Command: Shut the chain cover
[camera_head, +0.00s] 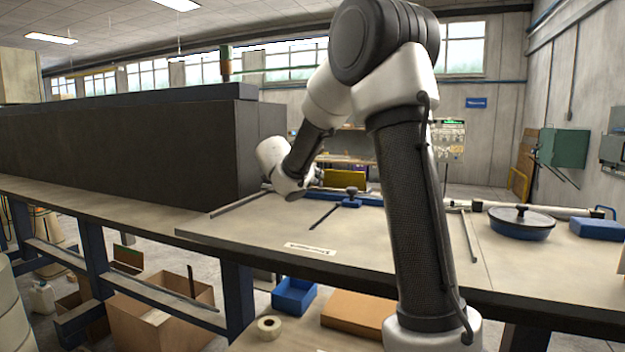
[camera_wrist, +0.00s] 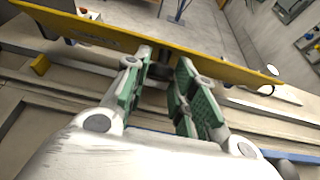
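The chain cover appears to be the long yellow panel (camera_wrist: 225,66) that stands across the upper part of the wrist view, beyond my fingertips. In the head view a yellow panel (camera_head: 345,179) shows small beyond the far side of the bench, partly hidden by my arm. My gripper (camera_wrist: 165,62), with green finger pads, is open, with a clear gap between the fingers. The fingertips are close to the near face of the panel; I cannot tell whether they touch it. A small dark part shows between the fingers. In the head view the fingers are mostly hidden.
A long dark box-shaped housing (camera_head: 120,145) stands left of my wrist. A blue clamp (camera_head: 351,200) with a dark knob sits on the bench (camera_head: 265,225). A blue lidded pan (camera_head: 521,224) and a blue box (camera_head: 598,229) are at the right. Rails (camera_wrist: 60,85) run below the panel.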

